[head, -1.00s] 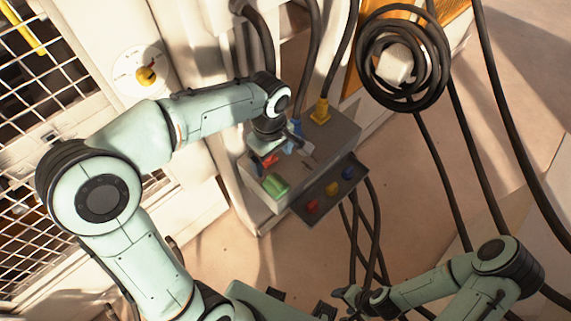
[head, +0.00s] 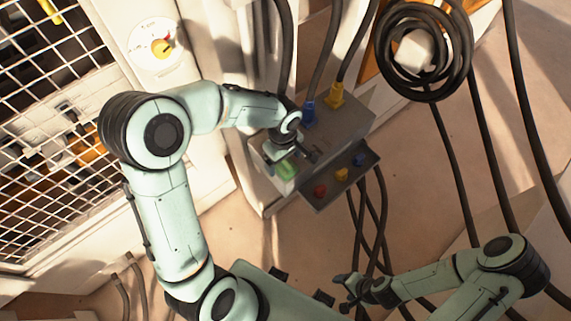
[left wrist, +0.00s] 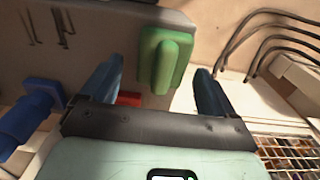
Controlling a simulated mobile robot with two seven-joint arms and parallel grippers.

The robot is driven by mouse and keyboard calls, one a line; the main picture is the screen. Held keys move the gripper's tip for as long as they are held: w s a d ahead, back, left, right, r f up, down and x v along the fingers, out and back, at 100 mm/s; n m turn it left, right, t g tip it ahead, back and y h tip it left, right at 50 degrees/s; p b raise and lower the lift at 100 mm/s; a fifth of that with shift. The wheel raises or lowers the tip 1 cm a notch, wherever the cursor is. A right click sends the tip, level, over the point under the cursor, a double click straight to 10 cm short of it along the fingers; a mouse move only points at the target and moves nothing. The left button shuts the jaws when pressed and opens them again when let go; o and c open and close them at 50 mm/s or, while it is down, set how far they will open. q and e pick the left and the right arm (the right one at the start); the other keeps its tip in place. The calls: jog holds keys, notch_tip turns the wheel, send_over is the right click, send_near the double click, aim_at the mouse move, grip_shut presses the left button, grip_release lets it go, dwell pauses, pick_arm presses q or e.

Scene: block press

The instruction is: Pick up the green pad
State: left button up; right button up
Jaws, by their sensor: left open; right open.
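The green pad (head: 286,170) sits on the grey box (head: 345,125), partly hidden by my left gripper (head: 292,154) in the head view. In the left wrist view the green pad (left wrist: 166,60) has a raised green grip and shows between the two blue fingers of my left gripper (left wrist: 159,70). The fingers are open and apart from the pad in that picture. A red piece (left wrist: 130,98) shows behind the gripper's palm, mostly hidden. My right gripper (head: 347,290) is open and empty at the lower middle of the head view, away from the box.
A blue plug (head: 309,114) and a yellow plug (head: 335,96) with dark cables stand on the box. A side shelf (head: 325,198) bears red, yellow and blue knobs. A coiled cable (head: 425,45) hangs at upper right. A wire-mesh panel (head: 50,140) stands at left.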

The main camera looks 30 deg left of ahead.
pick_arm(q)
jog(key=shift+f, duration=0.5)
jog(key=shift+s, duration=0.1)
jog(key=shift+c, duration=0.3)
jog(key=c, duration=1.1)
jog(key=shift+r, duration=0.15)
notch_tip(320, 180, up, 20)
jog(key=p, duration=0.1)
jog(key=shift+p, duration=0.4)
pick_arm(e)
jog(key=shift+w+r, duration=1)
jog(key=shift+r, duration=0.2)
